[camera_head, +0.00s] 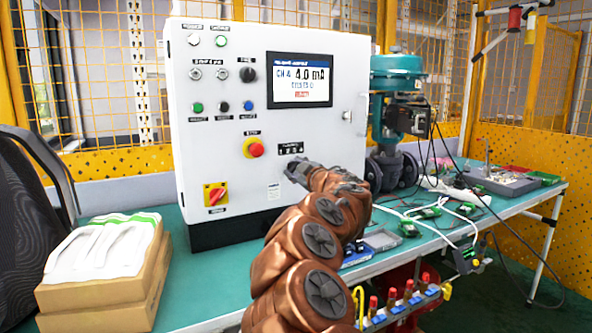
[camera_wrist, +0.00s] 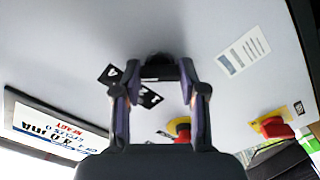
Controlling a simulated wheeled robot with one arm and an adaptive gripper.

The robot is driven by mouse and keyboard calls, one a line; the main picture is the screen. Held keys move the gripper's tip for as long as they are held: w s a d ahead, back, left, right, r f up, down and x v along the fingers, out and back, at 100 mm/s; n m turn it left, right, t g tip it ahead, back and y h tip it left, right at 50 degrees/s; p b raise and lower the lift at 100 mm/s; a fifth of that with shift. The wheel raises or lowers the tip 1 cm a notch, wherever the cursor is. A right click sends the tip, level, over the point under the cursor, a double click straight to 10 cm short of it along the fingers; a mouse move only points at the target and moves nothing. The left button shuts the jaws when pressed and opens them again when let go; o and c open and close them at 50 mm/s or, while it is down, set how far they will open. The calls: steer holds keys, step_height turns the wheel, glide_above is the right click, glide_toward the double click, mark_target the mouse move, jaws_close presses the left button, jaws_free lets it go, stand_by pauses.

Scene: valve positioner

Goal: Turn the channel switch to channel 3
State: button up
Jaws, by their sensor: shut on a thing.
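The white control cabinet (camera_head: 240,190) stands on the green table. Its screen (camera_head: 299,80) reads "CH 4" and "4.0 mA" and also shows in the wrist view (camera_wrist: 55,132). My gripper (camera_head: 293,168) is at the cabinet front, just below a small black label (camera_head: 290,149). In the wrist view my gripper (camera_wrist: 160,82) has its two fingers on either side of the black channel switch (camera_wrist: 158,68), shut on it. The head view hides the switch behind my gripper. I cannot read the switch's pointer.
A red emergency button (camera_head: 256,150) and a red-yellow rotary switch (camera_head: 216,195) are left of my gripper in the head view. A teal valve actuator (camera_head: 397,85) stands right of the cabinet. Cardboard boxes (camera_head: 110,280) lie at the left; cables and boards lie at the right.

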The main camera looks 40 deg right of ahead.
steer(key=shift+r+n+p, duration=0.15)
steer(key=shift+n+p, duration=0.15)
steer(key=shift+p, duration=0.8)
steer(key=shift+n+p, duration=0.6)
steer(key=shift+p, duration=0.05)
steer(key=shift+n, duration=2)
steer(key=o, duration=1.1)
steer(key=shift+o, duration=0.2)
